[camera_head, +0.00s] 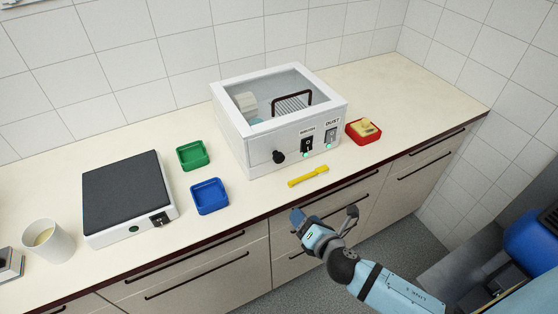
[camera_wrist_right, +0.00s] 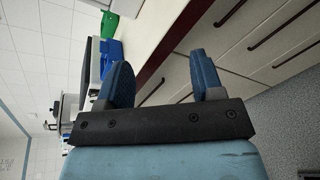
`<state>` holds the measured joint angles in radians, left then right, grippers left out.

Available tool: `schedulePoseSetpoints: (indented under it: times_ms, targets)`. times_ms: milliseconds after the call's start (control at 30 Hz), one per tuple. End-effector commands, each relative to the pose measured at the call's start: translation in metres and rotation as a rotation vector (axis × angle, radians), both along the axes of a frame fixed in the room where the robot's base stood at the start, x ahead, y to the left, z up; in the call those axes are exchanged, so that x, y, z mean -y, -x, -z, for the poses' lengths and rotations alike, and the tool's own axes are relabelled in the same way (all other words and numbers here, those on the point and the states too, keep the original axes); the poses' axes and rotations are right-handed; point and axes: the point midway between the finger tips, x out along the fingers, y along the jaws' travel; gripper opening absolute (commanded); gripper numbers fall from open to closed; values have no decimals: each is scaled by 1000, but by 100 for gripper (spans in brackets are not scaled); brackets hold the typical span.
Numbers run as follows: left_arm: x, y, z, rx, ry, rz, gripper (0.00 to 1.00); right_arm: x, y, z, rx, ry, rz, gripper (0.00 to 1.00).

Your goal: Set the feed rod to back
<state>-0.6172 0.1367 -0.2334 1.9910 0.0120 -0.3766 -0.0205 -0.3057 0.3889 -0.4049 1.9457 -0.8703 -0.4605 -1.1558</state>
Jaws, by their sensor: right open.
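A white box-shaped machine (camera_head: 250,143) with a clear top stands on the counter. A black round knob (camera_head: 278,157) sticks out of its front at the left; it may be the end of the feed rod, but I cannot tell its front-back setting. A dark red bar-shaped handle and a wire rack (camera_head: 292,103) show through the top. My right gripper (camera_head: 324,217) is open and empty, in front of the counter edge and below the machine, apart from the knob. In the right wrist view its two blue fingers (camera_wrist_right: 160,75) are spread. My left gripper is not in view.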

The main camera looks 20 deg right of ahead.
Motion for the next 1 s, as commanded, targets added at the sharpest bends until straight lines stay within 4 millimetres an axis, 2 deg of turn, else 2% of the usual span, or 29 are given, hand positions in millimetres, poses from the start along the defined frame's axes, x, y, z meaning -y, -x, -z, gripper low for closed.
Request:
schedulePoseSetpoints:
  times_ms: [33, 100, 200, 300, 467, 567, 1000]
  targets:
    - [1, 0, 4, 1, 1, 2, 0, 5, -15, -10, 77, 222, -50, 61]
    - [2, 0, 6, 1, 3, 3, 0, 9, -29, -25, 168, 502, -98, 61]
    - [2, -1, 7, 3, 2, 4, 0, 12, -41, -41, 261, 796, -133, 61]
    - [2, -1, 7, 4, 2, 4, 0, 14, -48, -50, 313, 963, -145, 61]
    - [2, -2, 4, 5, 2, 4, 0, 13, -58, -55, 333, 1031, -147, 61]
    - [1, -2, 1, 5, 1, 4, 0, 12, -73, -56, 333, 1027, -146, 61]
    - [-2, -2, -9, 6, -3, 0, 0, 5, -161, -55, 331, 1023, -146, 61]
